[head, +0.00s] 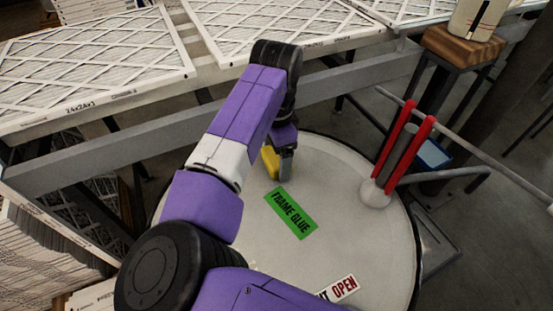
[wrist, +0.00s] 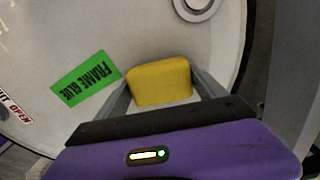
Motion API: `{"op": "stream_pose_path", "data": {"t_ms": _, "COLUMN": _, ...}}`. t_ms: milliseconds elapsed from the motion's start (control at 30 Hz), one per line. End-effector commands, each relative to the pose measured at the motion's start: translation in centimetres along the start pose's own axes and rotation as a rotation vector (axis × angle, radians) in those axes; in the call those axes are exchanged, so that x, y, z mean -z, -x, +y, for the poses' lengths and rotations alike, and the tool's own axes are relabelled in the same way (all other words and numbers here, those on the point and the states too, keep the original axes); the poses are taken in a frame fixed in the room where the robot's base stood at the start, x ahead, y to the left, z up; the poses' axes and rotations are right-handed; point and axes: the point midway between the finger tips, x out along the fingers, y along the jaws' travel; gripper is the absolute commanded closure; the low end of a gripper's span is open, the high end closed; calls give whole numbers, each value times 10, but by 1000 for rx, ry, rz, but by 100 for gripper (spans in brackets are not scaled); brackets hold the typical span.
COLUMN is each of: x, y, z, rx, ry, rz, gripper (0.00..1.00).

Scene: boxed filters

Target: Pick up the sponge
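The sponge (wrist: 160,82) is a yellow block with rounded edges. In the wrist view it sits between the two grey fingers of my gripper (wrist: 163,88), with one finger close along each side. I cannot tell whether both fingers press on it. In the head view my gripper (head: 283,163) points down at the far part of the round white table (head: 340,210). The sponge (head: 270,162) shows just left of the visible finger, at or very near the tabletop. My gripper hides part of it.
A green "FRAME GLUE" label (head: 291,213) lies on the table near the sponge. A red-and-white "OPEN" sign (head: 340,289) is at the front edge. Red upright bars (head: 408,150) stand at the right. A rack of boxed filters (head: 95,65) runs behind the table.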

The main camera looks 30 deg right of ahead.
Motion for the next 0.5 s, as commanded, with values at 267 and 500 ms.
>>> {"op": "stream_pose_path", "data": {"t_ms": 267, "x": 0, "y": 0, "z": 0, "rx": 0, "ry": 0, "rz": 0, "gripper": 62}}
{"op": "stream_pose_path", "data": {"t_ms": 500, "x": 0, "y": 3, "z": 0, "rx": 1, "ry": 0, "rz": 0, "gripper": 62}}
